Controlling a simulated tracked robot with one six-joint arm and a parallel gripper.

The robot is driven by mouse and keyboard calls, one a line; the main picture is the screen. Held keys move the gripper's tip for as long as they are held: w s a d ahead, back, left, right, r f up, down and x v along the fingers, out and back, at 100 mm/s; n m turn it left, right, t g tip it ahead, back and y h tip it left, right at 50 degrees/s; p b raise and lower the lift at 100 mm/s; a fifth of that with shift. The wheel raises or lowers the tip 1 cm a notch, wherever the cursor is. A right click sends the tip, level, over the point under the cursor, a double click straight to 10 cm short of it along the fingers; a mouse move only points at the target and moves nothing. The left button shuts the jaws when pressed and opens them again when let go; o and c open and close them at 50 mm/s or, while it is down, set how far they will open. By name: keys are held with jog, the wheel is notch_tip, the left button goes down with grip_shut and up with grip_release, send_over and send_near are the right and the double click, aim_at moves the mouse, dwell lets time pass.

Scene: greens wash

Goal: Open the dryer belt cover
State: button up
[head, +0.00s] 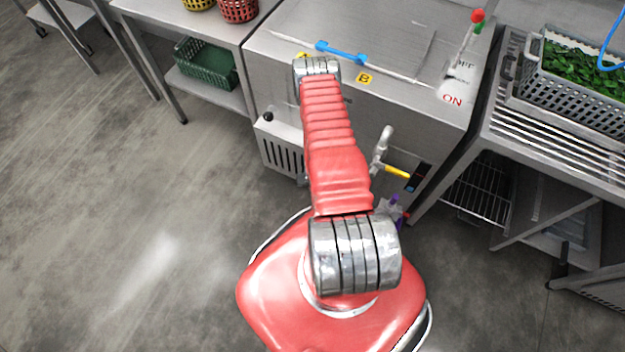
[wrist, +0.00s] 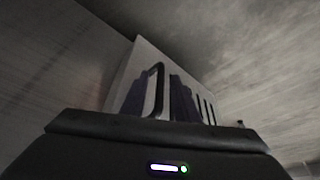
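The dryer is a steel box with a flat lid, its cover (head: 375,30), lying closed on top. A blue bar handle (head: 341,52) is fixed along the lid's near edge. A yellow label B (head: 364,78) is on the front below it. My red arm rises in front of the dryer and its bend stands close to the handle's left end. My gripper (wrist: 160,100) hangs low by the dryer's front, mostly hidden behind my arm in the head view. In the dim wrist view its two dark purple fingers stand apart with the pale slotted panel beyond. It is away from the handle and holds nothing visible.
A red-knobbed lever (head: 477,16) stands at the lid's right, by OFF and ON marks. A yellow-handled lever (head: 397,171) and a vented box (head: 282,150) stick out from the front. A crate of greens (head: 575,98) is on the right rack. The left floor is clear.

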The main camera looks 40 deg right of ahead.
jog(key=shift+c, duration=0.4)
grip_shut()
jog(key=shift+d, duration=0.2)
jog(key=shift+a, duration=0.15)
